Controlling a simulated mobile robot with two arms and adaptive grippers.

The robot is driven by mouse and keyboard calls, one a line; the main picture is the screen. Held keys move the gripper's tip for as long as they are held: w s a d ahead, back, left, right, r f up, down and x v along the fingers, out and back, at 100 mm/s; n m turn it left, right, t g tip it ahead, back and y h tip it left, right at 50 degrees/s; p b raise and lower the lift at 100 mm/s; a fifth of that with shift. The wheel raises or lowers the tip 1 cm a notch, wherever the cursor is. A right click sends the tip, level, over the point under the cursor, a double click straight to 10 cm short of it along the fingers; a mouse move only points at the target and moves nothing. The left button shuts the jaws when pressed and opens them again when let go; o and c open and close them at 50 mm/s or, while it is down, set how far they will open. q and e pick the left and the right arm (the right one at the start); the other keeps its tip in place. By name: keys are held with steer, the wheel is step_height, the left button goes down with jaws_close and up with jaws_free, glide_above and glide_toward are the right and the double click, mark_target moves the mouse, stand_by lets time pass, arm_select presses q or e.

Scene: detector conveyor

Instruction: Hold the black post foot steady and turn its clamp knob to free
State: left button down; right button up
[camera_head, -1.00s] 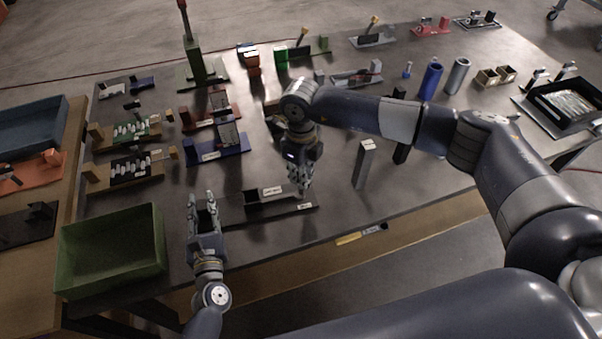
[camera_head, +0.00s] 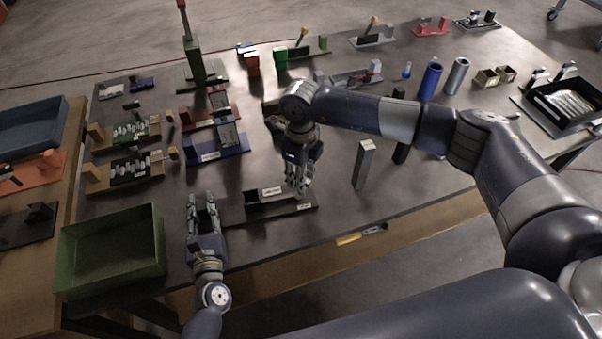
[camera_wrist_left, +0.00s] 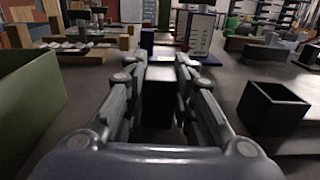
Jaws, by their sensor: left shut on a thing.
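My left gripper (camera_head: 203,207) is at the front of the table, right of the green bin. In the left wrist view its fingers (camera_wrist_left: 158,85) close on a dark block, which I take to be the black post foot (camera_wrist_left: 158,98); the fingers hide much of it. I cannot pick out the clamp knob. My right gripper (camera_head: 300,184) points down over the right part of a dark plate with a black open box (camera_head: 252,198) and white labels. Its finger opening is unclear. The open box also shows in the left wrist view (camera_wrist_left: 275,106), right of my left gripper and apart from it.
The green bin (camera_head: 112,210) stands close on the left. A blue fixture (camera_head: 215,150) lies beyond my left gripper. A grey upright block (camera_head: 364,165) stands right of my right gripper. Bare table (camera_head: 330,222) lies along the front edge.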

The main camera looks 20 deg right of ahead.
step_height(320, 180, up, 12)
stand_by(0.5)
steer(key=shift+f, duration=0.15)
step_height(320, 180, down, 12)
steer(key=shift+r, duration=0.1)
stand_by(0.5)
jaws_close()
